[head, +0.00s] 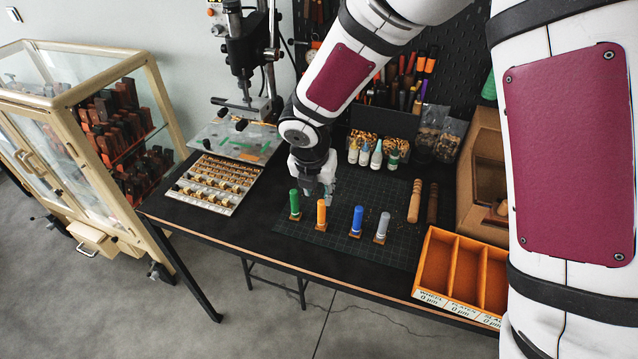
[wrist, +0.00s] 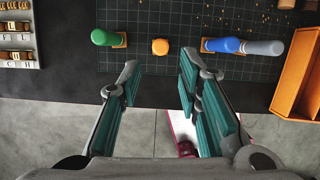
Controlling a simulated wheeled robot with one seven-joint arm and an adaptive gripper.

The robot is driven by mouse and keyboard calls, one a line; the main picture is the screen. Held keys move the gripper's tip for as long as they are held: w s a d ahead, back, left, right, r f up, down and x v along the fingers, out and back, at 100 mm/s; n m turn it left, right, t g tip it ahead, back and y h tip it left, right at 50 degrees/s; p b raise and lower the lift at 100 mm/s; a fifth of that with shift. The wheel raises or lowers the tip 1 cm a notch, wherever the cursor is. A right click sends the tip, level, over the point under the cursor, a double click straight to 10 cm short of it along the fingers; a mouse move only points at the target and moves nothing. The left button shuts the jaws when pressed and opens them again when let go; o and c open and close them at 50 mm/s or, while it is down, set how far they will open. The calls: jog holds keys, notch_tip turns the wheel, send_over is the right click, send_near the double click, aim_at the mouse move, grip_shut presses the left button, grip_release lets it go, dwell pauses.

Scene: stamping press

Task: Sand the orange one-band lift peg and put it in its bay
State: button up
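The orange peg (head: 321,212) stands upright on a small wooden base on the dark gridded mat (head: 340,245), between a green peg (head: 295,204) and a blue peg (head: 357,219). A grey peg (head: 382,226) stands to the right. The bands are too small to make out. My gripper (head: 322,192) is above and behind the orange peg in the head view. In the wrist view my gripper (wrist: 158,70) is open and empty, and the orange peg (wrist: 160,47) shows end-on just beyond and between the fingertips. An orange tray (head: 421,261) with three empty bays and printed labels is at the right.
Small bottles (head: 364,154) stand behind the mat. A board of stamps (head: 211,183) lies left, by the press (head: 243,50). The mat in front of the pegs is clear.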

aim_at(321, 204)
jog(key=b+x, duration=0.5)
jog(key=x, duration=0.3)
jog(key=shift+w+f, duration=0.1)
jog(key=shift+w, duration=0.05)
jog(key=shift+s+r, duration=0.2)
jog(key=shift+r, duration=0.05)
grip_shut()
notch_tip(321, 204, up, 12)
jog(key=p, duration=0.6)
